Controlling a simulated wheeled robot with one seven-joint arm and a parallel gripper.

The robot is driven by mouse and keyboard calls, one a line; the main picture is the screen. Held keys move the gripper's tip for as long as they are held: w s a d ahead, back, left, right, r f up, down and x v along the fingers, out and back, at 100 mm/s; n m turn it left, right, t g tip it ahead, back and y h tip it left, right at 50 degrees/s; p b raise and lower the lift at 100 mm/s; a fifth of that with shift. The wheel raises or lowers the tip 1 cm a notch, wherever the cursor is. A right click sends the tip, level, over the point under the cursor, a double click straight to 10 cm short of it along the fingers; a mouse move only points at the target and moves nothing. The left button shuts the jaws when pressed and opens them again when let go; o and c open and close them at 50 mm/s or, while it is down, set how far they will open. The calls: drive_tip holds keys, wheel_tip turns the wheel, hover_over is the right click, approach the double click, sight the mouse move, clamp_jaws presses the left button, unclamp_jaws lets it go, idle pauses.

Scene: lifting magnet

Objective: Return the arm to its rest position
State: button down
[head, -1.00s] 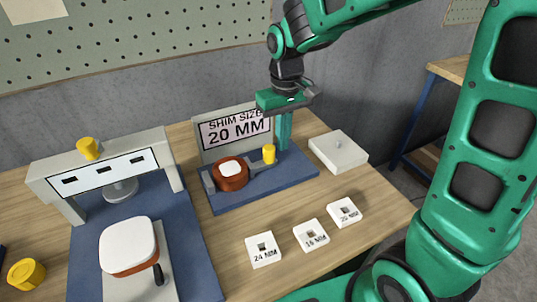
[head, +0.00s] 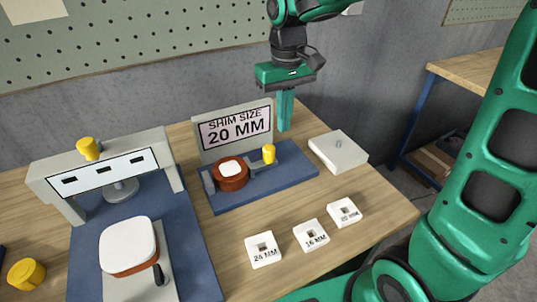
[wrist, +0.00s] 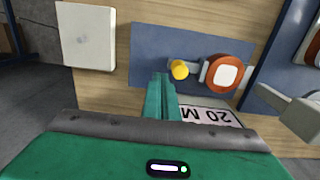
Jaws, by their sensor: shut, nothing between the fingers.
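My gripper (head: 285,110) is raised over the back of the table, behind and to the right of the "SHIM SIZE 20 MM" sign (head: 236,130). Its green fingers are together and hold nothing. In the wrist view my gripper (wrist: 160,97) points down, with the blue sign base (wrist: 158,50) and a yellow knob (wrist: 179,69) beyond its fingertips. My arm rises from the gripper out of the top of the head view.
A white lidded box (head: 338,151) stands right of the sign. Three white shim blocks, one the 24 mm block (head: 263,249), lie in front. A fixture (head: 110,170) with a red-and-white piece (head: 128,245) stands left. A yellow cylinder (head: 26,274) lies far left.

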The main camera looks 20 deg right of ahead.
idle(0.4)
drive_tip(key=s+d+f+m, duration=0.2)
drive_tip(key=s+d+m, duration=0.2)
drive_tip(key=s+d, duration=0.7)
drive_tip(key=s+d+f+m, duration=0.2)
drive_tip(key=s+d+m, duration=0.2)
drive_tip(key=s+d, duration=0.7)
drive_tip(key=shift+s+m, duration=0.3)
drive_tip(key=shift+s, duration=0.85)
drive_tip(key=shift+w+f, duration=0.2)
drive_tip(key=shift+w, duration=0.45)
